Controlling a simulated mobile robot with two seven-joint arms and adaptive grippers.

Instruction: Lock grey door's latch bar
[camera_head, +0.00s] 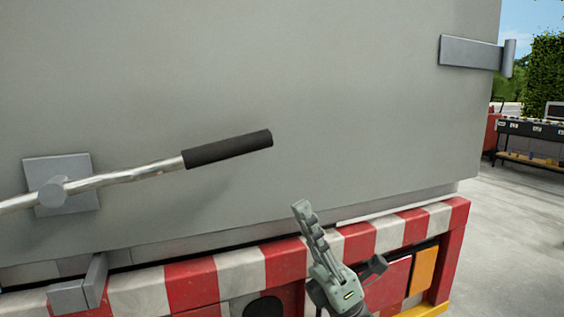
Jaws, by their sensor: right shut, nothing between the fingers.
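The grey door (330,100) fills most of the view and looks closed against the truck body. The latch bar (135,174) is a bent silver rod with a black grip (228,149) at its right end. It passes through a square pivot plate (62,185) on the door and slants up to the right; its left end is out of view. My right gripper (303,212) is shut and empty, below and right of the black grip and clear of it, in front of the striped bumper. My left gripper is not in view.
A grey bracket (82,290) juts out below the door at lower left. The red and white striped bumper (240,270) runs along the bottom. A hinge (472,53) is at upper right. A bench (530,128) stands on open concrete at far right.

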